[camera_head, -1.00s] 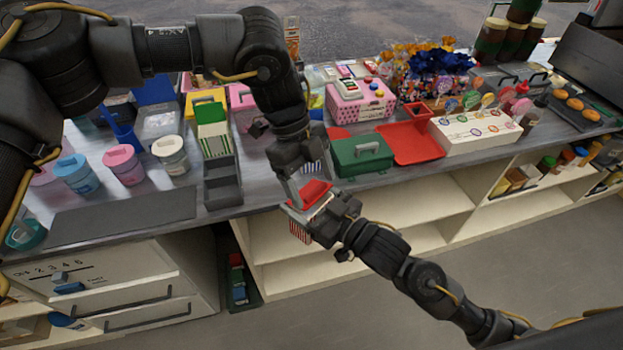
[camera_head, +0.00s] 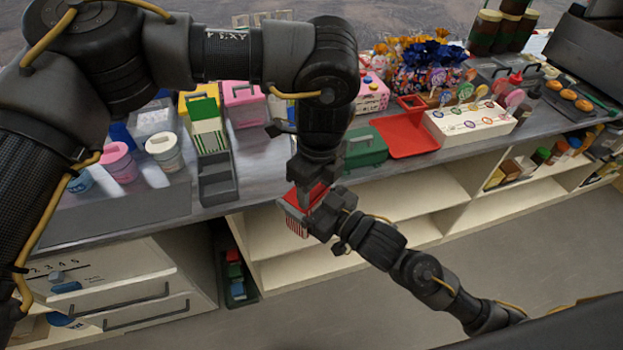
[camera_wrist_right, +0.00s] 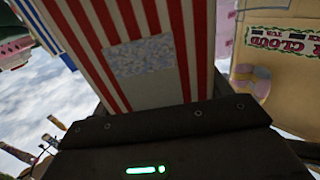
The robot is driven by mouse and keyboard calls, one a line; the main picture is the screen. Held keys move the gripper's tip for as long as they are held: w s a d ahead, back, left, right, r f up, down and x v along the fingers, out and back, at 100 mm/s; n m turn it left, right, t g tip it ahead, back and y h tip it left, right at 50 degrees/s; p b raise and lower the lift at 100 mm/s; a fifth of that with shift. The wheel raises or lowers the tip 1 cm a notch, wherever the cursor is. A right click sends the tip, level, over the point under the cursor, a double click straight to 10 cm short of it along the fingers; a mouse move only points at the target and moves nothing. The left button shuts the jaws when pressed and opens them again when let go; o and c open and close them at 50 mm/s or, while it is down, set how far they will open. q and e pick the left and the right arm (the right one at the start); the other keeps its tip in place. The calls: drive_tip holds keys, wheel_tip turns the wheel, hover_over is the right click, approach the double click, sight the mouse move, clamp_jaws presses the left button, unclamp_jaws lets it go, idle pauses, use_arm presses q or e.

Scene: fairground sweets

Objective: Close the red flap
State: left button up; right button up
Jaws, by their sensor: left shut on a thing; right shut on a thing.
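A small red-and-white striped box (camera_head: 294,225) is held out in front of the counter edge, over the open shelves. My right gripper (camera_head: 309,216) is shut on it. In the right wrist view the striped box (camera_wrist_right: 135,50) fills the upper middle, with a speckled grey patch on its face. The red flap (camera_head: 313,194) is at the top of the box, partly covered by my left gripper. My left gripper (camera_head: 300,191) comes down from above and is shut at the flap, apparently on it. The flap's exact angle is hard to tell.
A green box (camera_head: 362,148) and a red tray (camera_head: 405,137) stand on the counter behind. A dark grey tray (camera_head: 217,185) lies to the left on the counter. Open cream shelves (camera_head: 400,195) are below. The floor in front is clear.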

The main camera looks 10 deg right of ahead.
sight(317, 195)
use_arm(q)
drive_tip(key=shift+w+a, duration=0.15)
drive_tip(key=shift+a, duration=0.05)
use_arm(e)
drive_tip(key=shift+a, duration=0.3)
drive_tip(key=shift+c, duration=0.2)
use_arm(q)
drive_tip(key=o, duration=1)
drive_tip(key=shift+d, duration=0.1)
use_arm(e)
drive_tip(key=shift+d, duration=0.15)
use_arm(q)
wheel_tip(317, 195, up, 12)
drive_tip(key=shift+s+d, duration=0.2)
drive_tip(key=shift+s, duration=0.1)
drive_tip(key=shift+f, duration=0.1)
